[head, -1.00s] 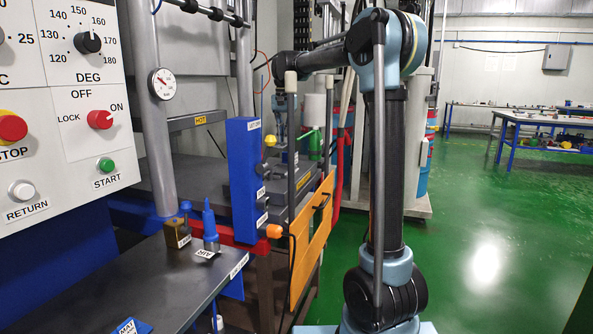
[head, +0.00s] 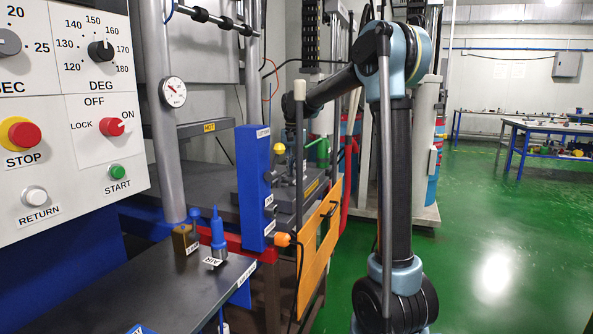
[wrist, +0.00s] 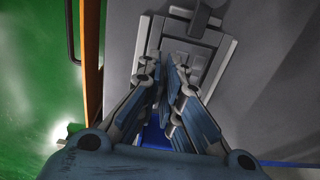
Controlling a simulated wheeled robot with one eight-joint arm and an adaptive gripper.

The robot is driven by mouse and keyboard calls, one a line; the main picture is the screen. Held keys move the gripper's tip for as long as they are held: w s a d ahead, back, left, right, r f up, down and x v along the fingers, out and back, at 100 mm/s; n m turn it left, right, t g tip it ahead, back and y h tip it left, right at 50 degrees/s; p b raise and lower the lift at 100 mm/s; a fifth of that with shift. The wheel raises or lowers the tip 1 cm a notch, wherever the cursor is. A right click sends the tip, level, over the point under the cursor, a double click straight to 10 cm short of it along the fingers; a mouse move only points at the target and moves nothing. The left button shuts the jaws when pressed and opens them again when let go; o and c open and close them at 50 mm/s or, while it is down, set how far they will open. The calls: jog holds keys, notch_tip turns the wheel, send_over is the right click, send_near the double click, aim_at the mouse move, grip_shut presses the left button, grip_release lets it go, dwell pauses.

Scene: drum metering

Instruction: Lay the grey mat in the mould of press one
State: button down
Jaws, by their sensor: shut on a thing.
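My gripper (wrist: 170,75) points down over the press bed in the wrist view. Its fingers are nearly together, shut on a thin thing seen edge-on. That thing is mostly hidden by the fingers; I take it to be the grey mat but cannot make out its shape. The mould (wrist: 222,60), a grey stepped frame, lies under and just beyond the fingertips, partly covered by them. I cannot tell the gap between the held thing and the mould. In the head view my forearm reaches left over the press, and the gripper is hidden behind the posts and blue box.
An orange panel (head: 318,250) with a dark handle stands along the front of the press; its edge shows in the wrist view (wrist: 92,70). A blue upright box (head: 254,185) stands beside the bed (head: 205,180). A grey bench (head: 170,290) holds small blue-topped fittings.

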jog(key=shift+f, duration=0.1)
jog(key=c, duration=1.8)
grip_release()
notch_tip(320, 180, up, 12)
jog(key=shift+d+r, duration=0.1)
